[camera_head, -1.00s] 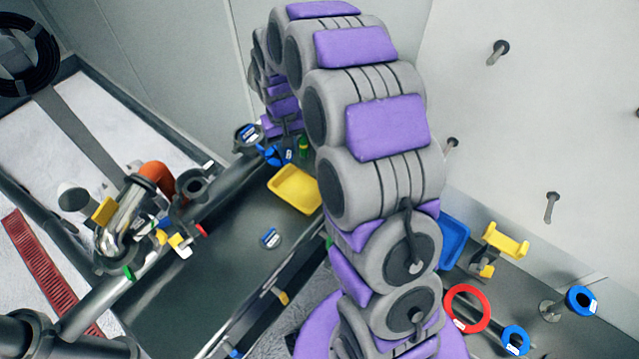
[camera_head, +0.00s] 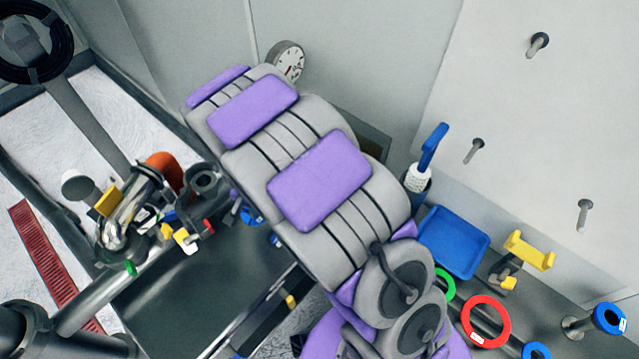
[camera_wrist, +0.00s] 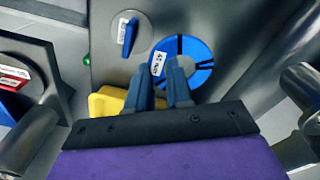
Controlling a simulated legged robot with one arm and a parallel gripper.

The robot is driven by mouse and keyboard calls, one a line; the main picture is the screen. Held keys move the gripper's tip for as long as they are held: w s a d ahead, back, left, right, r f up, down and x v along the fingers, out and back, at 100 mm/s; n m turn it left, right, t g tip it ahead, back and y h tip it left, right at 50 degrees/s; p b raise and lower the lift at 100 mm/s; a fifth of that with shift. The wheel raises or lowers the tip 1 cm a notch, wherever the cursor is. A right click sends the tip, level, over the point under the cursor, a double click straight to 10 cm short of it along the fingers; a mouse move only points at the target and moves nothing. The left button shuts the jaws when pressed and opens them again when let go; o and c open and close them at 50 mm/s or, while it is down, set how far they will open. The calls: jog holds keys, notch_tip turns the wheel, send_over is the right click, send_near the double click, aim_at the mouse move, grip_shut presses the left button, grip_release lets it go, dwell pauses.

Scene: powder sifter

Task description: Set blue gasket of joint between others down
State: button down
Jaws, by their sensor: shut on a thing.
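The blue gasket (camera_wrist: 200,52) is a round blue piece with dark lines across it and a white label, in the upper middle of the wrist view. My gripper (camera_wrist: 163,78) reaches its near edge with both fingers and is shut on it. The fingertips cover part of that edge. In the head view my gripper is hidden behind my arm. Some blue (camera_head: 250,216) shows there at the arm's edge, over the dark worktop. Whether the gasket touches the grey surface below cannot be told.
A grey disc with a blue handle (camera_wrist: 128,35) lies left of the gasket. A yellow piece (camera_wrist: 112,102) sits below it. A metal pipe joint (camera_head: 130,210) stands left of the worktop (camera_head: 190,290). A blue tray (camera_head: 453,242) and red ring (camera_head: 486,322) are at right.

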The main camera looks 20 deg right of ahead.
jog(key=shift+s+a+f, duration=0.15)
jog(key=shift+s+f, duration=0.05)
jog(key=shift+s, duration=0.1)
jog(key=shift+w+d+m, duration=0.1)
jog(key=shift+d+m, duration=0.15)
jog(key=shift+m, duration=0.05)
jog(key=w+d, duration=0.3)
jog(key=d, duration=0.2)
jog(key=w+d+b, duration=0.1)
jog(key=w+d, duration=0.3)
jog(key=d, duration=0.1)
jog(key=w+d+b, duration=0.1)
jog(key=w+d, duration=0.2)
jog(key=d, duration=0.2)
jog(key=shift+w+d+f, duration=0.15)
jog(key=shift+w+d, duration=0.1)
jog(key=shift+d, duration=0.1)
notch_tip(320, 180, down, 2)
jog(key=shift+d+f, duration=0.1)
jog(key=shift+d, duration=0.05)
notch_tip(320, 180, down, 5)
jog(key=shift+w+r+b, duration=0.1)
jog(key=shift+w+b, duration=0.05)
jog(key=shift+b, duration=0.75)
jog(key=shift+r, duration=0.1)
jog(key=shift+s+d+f, duration=0.1)
jog(key=shift+s+f, duration=0.1)
jog(key=shift+f, duration=0.1)
